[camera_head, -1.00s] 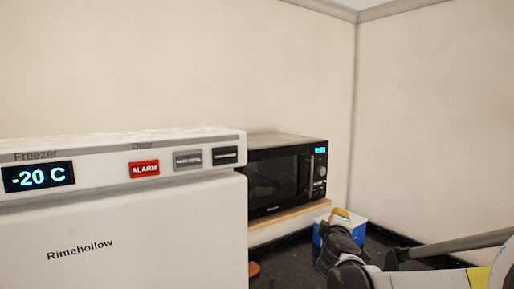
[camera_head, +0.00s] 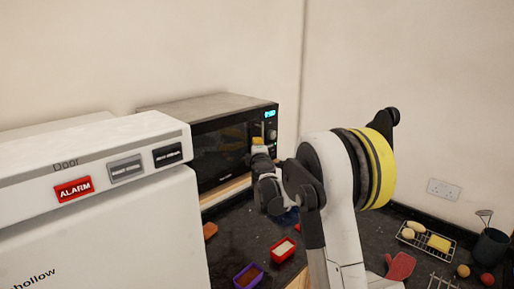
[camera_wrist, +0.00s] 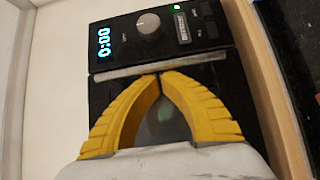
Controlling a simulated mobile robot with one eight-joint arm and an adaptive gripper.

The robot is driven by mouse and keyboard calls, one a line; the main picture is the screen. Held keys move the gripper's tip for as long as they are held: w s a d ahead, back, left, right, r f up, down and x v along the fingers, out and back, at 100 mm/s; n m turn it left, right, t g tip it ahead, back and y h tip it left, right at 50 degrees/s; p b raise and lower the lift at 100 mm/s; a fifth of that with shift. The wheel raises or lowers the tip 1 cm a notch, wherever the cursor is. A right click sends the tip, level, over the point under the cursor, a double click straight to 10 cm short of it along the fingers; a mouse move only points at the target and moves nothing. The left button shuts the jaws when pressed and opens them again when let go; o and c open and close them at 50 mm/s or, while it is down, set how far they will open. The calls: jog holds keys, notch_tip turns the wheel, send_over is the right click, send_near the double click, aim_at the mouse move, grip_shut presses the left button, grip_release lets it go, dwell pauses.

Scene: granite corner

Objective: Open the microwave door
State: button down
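The black microwave (camera_head: 215,108) stands behind the freezer in the head view, and its door looks closed. In the wrist view its panel shows a 0:00 display (camera_wrist: 103,43) and a round knob (camera_wrist: 148,22). A silver handle bar (camera_wrist: 115,74) runs across beside the panel. My gripper (camera_wrist: 159,76) has yellow fingers whose tips meet right at the handle's edge, on the door side. I cannot tell if they touch it. The fingers lie in front of the dark door window (camera_wrist: 165,118). In the head view my gripper (camera_head: 258,146) is at the microwave's front, partly hidden by my wrist.
A white freezer (camera_head: 110,225) stands close at the left. A wooden board (camera_head: 225,190) lies under the microwave. Red (camera_head: 283,250) and purple (camera_head: 248,276) containers sit on the dark counter. A wire rack (camera_head: 425,240), a red mitt (camera_head: 400,265) and a dark pot (camera_head: 490,247) are at right.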

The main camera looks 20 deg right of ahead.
jog(key=shift+w+d, duration=0.2)
jog(key=shift+w, duration=0.4)
jog(key=shift+s, duration=0.1)
